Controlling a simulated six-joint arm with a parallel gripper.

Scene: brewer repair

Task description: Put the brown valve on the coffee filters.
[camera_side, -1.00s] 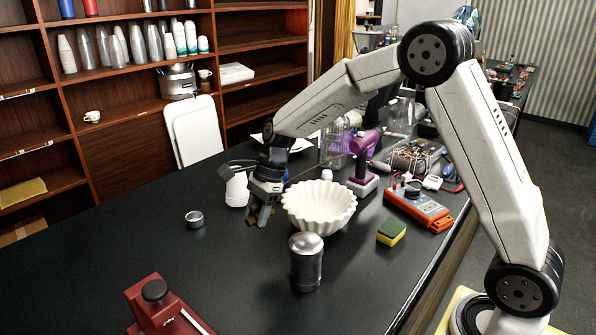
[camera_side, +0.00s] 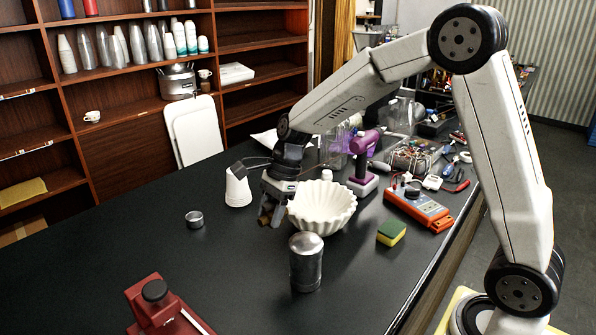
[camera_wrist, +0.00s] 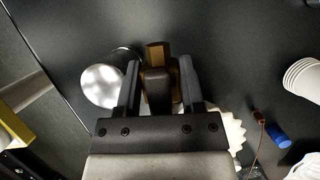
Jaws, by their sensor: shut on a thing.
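My gripper (camera_side: 272,206) is above the black table, at the left edge of the coffee filters. It is shut on the brown valve (camera_wrist: 158,78), which sits between the two fingers in the wrist view. In the side view the valve (camera_side: 266,212) is a small brownish piece at the fingertips, partly hidden by them. The coffee filters (camera_side: 322,207) are a white fluted stack, standing open side up on the table. In the wrist view only their fluted edge (camera_wrist: 233,128) shows, at the lower right behind my gripper.
A metal canister (camera_side: 306,262) stands in front of the filters. A small metal cup (camera_side: 194,219) and a white cone-shaped container (camera_side: 238,188) are to the left. A sponge (camera_side: 391,232), an orange meter (camera_side: 418,208) and a purple tool (camera_side: 364,160) are to the right.

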